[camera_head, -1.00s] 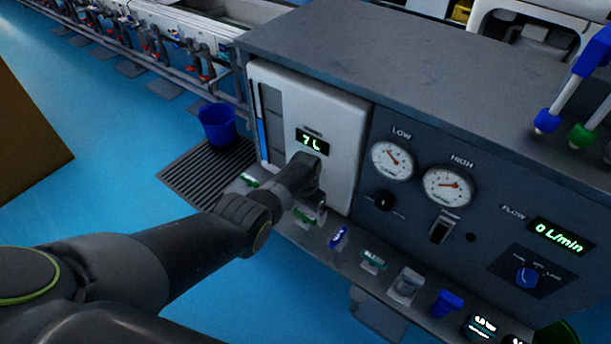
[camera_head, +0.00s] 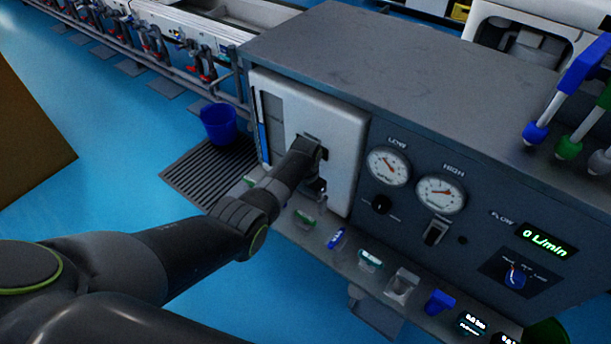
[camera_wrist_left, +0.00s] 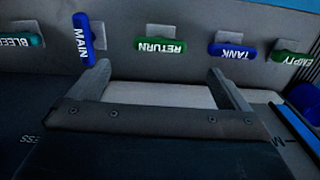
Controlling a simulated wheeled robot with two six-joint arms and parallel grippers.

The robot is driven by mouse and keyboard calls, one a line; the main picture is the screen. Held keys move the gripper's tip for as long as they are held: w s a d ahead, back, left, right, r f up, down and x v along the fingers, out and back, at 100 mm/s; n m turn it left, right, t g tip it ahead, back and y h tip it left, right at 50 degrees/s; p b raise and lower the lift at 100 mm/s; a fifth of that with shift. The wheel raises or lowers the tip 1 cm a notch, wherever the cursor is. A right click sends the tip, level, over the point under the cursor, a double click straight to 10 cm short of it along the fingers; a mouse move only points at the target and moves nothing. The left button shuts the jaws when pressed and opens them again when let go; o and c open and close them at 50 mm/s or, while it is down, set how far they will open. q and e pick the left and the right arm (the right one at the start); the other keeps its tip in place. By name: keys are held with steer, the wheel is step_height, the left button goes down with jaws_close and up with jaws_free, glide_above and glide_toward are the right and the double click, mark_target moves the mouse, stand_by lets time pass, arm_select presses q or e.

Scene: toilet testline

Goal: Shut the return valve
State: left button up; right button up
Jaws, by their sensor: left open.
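The return valve is a green handle labelled RETURN (camera_wrist_left: 160,45), lying crosswise in the left wrist view. In the head view it is the green handle (camera_head: 304,219) on the ledge below the white panel. My left gripper (camera_wrist_left: 160,75) is open and empty, with its two fingers apart and the RETURN handle beyond and between them, not gripped. In the head view my left gripper (camera_head: 317,186) hangs in front of the white panel, above the ledge, partly hidden by its own wrist. My right gripper is not in view.
Neighbouring handles are the blue MAIN (camera_wrist_left: 82,40), turned lengthwise near one finger, and the blue TANK (camera_wrist_left: 233,50), near the other. The teal BLEED (camera_wrist_left: 18,40) and green EMPTY (camera_wrist_left: 290,58) lie farther out. A blue bucket (camera_head: 219,124) stands left of the cabinet (camera_head: 390,60).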

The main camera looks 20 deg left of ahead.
arm_select(q)
step_height(320, 180, up, 9)
steer(key=p, duration=0.3)
steer(key=shift+f, duration=0.15)
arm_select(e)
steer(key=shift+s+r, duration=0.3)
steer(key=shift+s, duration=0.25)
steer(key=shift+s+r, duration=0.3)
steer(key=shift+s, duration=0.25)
arm_select(q)
steer(key=s+a+f+n+p, duration=0.1)
steer(key=s+a+f+p, duration=0.25)
steer(key=s+f, duration=0.7)
steer(key=s+a+f+n+p, duration=0.2)
steer(key=s+a+f, duration=0.3)
steer(key=s+f, duration=0.55)
steer(key=s+a+f+n+p, duration=0.1)
steer(key=s+a+f, duration=0.1)
steer(key=s, duration=1.3)
steer(key=s+a+f+t+y+p, duration=0.1)
steer(key=s+a+f+p, duration=0.1)
steer(key=s, duration=1.4)
steer(key=shift+s+a+f+n, duration=0.25)
steer(key=shift+s+a+n, duration=0.05)
steer(key=shift+a+n, duration=0.15)
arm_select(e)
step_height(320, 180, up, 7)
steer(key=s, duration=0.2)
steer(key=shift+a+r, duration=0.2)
